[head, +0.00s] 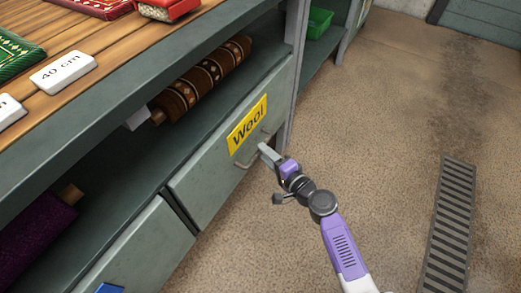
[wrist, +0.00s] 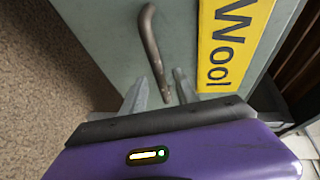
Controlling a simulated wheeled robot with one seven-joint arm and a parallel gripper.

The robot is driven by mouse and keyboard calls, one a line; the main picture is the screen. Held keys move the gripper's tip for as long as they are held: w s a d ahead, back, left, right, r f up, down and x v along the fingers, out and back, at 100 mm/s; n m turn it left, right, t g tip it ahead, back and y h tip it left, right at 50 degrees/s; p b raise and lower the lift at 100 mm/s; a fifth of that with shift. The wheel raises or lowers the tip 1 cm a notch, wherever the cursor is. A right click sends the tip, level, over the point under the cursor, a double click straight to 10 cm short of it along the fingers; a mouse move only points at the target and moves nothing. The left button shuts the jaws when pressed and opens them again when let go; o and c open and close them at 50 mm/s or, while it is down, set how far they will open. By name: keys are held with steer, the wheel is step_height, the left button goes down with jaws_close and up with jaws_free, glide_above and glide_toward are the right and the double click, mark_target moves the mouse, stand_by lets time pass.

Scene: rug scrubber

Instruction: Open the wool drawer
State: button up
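The wool drawer (head: 212,178) has a grey-green front with a yellow "Wool" label (head: 247,124), which also shows in the wrist view (wrist: 232,42). Its front looks flush with the workbench. A bar handle (head: 243,164) sits below the label; in the wrist view the brown handle (wrist: 151,38) runs down toward my fingers. My gripper (head: 266,152) is at the handle's right part. In the wrist view my gripper (wrist: 160,92) has its fingers apart, with the handle's near end between them. I cannot tell whether either finger touches it.
A patterned brown rug roll (head: 205,76) lies on the shelf above the drawer. A purple roll (head: 35,232) and another drawer (head: 140,250) are at lower left. A wooden top (head: 95,52) holds mats and a "40 cm" block. Floor (head: 380,110) at right is clear, with a grate (head: 449,225).

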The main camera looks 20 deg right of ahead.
steer(key=shift+x, duration=1.6)
jaws_close()
